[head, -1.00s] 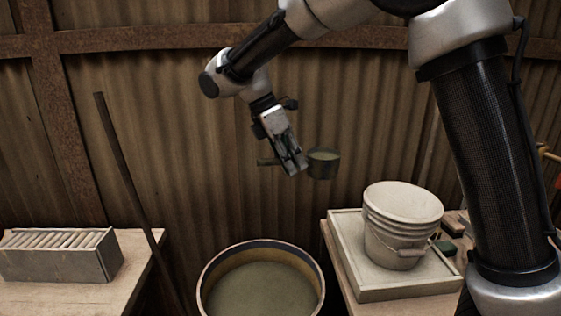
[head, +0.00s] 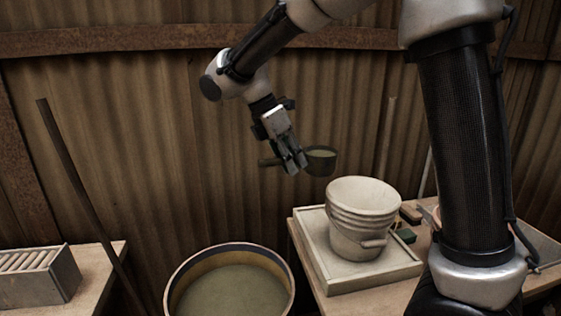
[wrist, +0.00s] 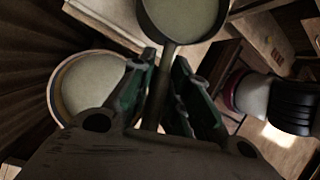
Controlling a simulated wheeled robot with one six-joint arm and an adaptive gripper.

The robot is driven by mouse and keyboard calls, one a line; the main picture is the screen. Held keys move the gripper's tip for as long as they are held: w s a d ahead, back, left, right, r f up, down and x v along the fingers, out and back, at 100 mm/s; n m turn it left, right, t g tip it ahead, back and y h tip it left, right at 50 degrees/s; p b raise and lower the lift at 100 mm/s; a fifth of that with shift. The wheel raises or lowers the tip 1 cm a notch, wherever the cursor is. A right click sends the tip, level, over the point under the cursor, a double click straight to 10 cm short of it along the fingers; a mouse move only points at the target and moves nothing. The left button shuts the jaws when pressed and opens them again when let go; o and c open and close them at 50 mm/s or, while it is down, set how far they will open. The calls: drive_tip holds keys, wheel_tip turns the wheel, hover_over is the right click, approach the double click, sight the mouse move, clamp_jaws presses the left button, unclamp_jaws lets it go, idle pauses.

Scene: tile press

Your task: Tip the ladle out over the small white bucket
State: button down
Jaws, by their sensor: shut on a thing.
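My gripper (head: 292,163) is shut on the ladle's handle, which runs between its fingers in the wrist view (wrist: 163,88). The dark ladle (head: 320,162) is roughly level, with grey-green liquid showing in its cup, also in the wrist view (wrist: 182,18). The small white bucket (head: 361,212) stands upright in a shallow pale tray on the right bench. In the head view the ladle appears above and a little left of the bucket's mouth, apart from it. The bucket's inside bottom is hidden.
A large round tub (head: 182,275) of grey-green liquid stands left of the bench. A grey rack of tiles (head: 55,285) sits on the left bench. A dark pole (head: 75,185) leans at the corrugated wall.

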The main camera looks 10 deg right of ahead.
sight(331, 170)
drive_tip(key=d, duration=0.6)
drive_tip(key=s+d, duration=0.1)
drive_tip(key=d, duration=0.1)
drive_tip(key=shift+d, duration=0.4)
drive_tip(key=shift+d+f+y, duration=0.2)
drive_tip(key=shift+f+y, duration=0.05)
drive_tip(key=shift+f, duration=0.35)
drive_tip(key=shift+d+f+y, duration=0.2)
drive_tip(key=shift+f+y, duration=0.05)
drive_tip(key=shift+f, duration=0.35)
drive_tip(key=shift+y, duration=0.3)
wheel_tip(331, 170, up, 3)
drive_tip(key=shift+d+f+g+y, duration=0.2)
drive_tip(key=shift+g+y, duration=0.1)
drive_tip(key=shift+y, duration=0.7)
drive_tip(key=r+y, duration=0.1)
drive_tip(key=d+r+y, duration=0.1)
drive_tip(key=r+y, duration=0.1)
drive_tip(key=shift+w+d+r+n+g, duration=0.2)
drive_tip(key=shift+d+r+n+g, duration=0.1)
drive_tip(key=shift+g, duration=0.1)
drive_tip(key=shift+w+d+r+n+g+y, duration=0.15)
drive_tip(key=shift+w+d+r+g+y, duration=0.15)
drive_tip(key=shift+d+r+y, duration=0.95)
drive_tip(key=shift+w+d+r+n+g+y, duration=0.15)
drive_tip(key=shift+d+r+g+y, duration=0.25)
drive_tip(key=shift+d+r+y, duration=0.85)
drive_tip(key=shift+a+f+y, duration=0.35)
drive_tip(key=shift+a+y, duration=0.05)
drive_tip(key=shift+a, duration=0.1)
